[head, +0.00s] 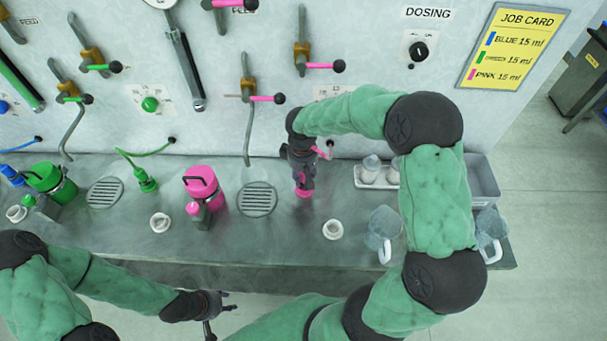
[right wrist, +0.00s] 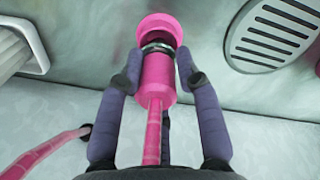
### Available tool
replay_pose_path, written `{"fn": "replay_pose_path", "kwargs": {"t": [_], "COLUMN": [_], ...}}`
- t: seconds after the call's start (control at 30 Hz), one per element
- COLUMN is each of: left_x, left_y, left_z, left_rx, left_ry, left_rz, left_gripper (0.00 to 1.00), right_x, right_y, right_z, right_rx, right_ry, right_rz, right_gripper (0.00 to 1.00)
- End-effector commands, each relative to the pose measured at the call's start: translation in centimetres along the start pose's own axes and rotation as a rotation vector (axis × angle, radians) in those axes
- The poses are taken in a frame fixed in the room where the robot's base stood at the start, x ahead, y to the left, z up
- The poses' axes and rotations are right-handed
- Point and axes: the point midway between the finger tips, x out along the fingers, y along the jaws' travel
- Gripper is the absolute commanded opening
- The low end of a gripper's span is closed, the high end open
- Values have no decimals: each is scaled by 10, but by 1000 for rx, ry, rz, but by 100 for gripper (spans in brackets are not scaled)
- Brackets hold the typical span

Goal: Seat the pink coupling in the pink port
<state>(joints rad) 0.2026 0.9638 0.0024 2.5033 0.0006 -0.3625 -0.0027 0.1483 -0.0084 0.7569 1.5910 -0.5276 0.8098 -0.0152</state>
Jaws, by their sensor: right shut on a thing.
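My right gripper (head: 302,184) is low over the counter, right of the round grate. In the right wrist view its two fingers (right wrist: 160,85) are shut on the pink coupling (right wrist: 158,78), with a pink hose (right wrist: 153,132) running back from it. The coupling's metal nose points at a pink ring-shaped piece (right wrist: 160,24) with a dark opening, which looks like the pink port. The nose is at or just inside the opening; I cannot tell how deep. In the head view the gripper hides most of this. My left gripper (head: 212,308) is open and empty before the counter.
A pink canister (head: 203,182) stands left of the grate (head: 257,199). A white cup (head: 333,230) and a clear jug (head: 383,232) stand to the right. A white tray (head: 364,179) is close right of my right gripper. Pink-handled levers (head: 266,99) hang on the wall behind.

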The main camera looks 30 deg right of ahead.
Motion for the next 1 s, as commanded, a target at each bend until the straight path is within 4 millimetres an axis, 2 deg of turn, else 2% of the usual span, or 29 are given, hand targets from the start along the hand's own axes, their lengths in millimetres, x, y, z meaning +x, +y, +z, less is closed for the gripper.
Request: {"fn": "replay_pose_path", "kwargs": {"t": [0.6,1.0], "left_x": [3,10], "left_y": [-1,-4], "left_z": [0,0], "left_rx": [0,0], "left_ry": [0,0], "left_rz": [0,0], "left_gripper": [40,40], "right_x": [4,16], "right_y": [0,0], "right_z": [0,0], "right_rx": [1,0], "right_ry": [1,0], "right_rz": [0,0], "right_gripper": [0,0]}}
